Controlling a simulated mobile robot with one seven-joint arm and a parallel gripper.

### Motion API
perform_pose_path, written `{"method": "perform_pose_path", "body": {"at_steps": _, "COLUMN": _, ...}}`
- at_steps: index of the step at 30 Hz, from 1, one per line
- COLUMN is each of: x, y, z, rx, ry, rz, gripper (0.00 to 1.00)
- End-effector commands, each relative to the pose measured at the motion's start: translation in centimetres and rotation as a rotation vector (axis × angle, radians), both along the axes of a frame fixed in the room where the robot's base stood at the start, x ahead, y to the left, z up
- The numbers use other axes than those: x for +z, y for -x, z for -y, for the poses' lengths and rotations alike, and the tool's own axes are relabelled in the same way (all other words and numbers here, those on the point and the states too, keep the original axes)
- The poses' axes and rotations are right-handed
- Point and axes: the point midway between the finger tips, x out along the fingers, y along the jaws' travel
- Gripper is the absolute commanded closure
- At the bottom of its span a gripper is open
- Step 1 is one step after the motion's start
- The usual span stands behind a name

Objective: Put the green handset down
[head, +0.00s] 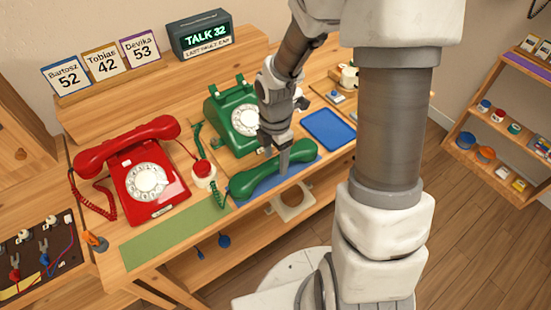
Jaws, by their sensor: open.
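The green handset (262,179) lies level over a blue mat (304,163) near the front edge of the desk. I cannot tell for sure whether it touches the mat. My gripper (284,166) points down at the middle of the handset, its fingers open around or just beside the grip. The finger on the far side is mostly hidden. The green dial phone (238,126) stands behind, its cradle empty. A curly green cord (215,187) runs near the handset's left end.
A red dial phone (147,180) with its handset on stands at left. A red-topped button (203,170) stands between the phones. A green mat (178,229) lies bare at front left, a blue tray (327,128) at right.

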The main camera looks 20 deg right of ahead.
Motion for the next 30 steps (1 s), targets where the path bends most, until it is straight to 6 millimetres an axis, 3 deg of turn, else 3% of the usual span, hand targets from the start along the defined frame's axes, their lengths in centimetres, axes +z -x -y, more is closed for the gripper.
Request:
{"method": "perform_pose_path", "body": {"at_steps": 9, "x": 7.3, "y": -0.1, "z": 0.0, "rx": -0.003, "ry": 0.0, "rz": 0.005, "gripper": 0.31}}
{"method": "perform_pose_path", "body": {"at_steps": 15, "x": 10.1, "y": -0.1, "z": 0.0, "rx": -0.001, "ry": 0.0, "rz": 0.004, "gripper": 0.31}}
{"method": "perform_pose_path", "body": {"at_steps": 30, "x": 11.0, "y": 0.0, "z": 0.0, "rx": 0.0, "ry": 0.0, "rz": 0.001, "gripper": 0.31}}
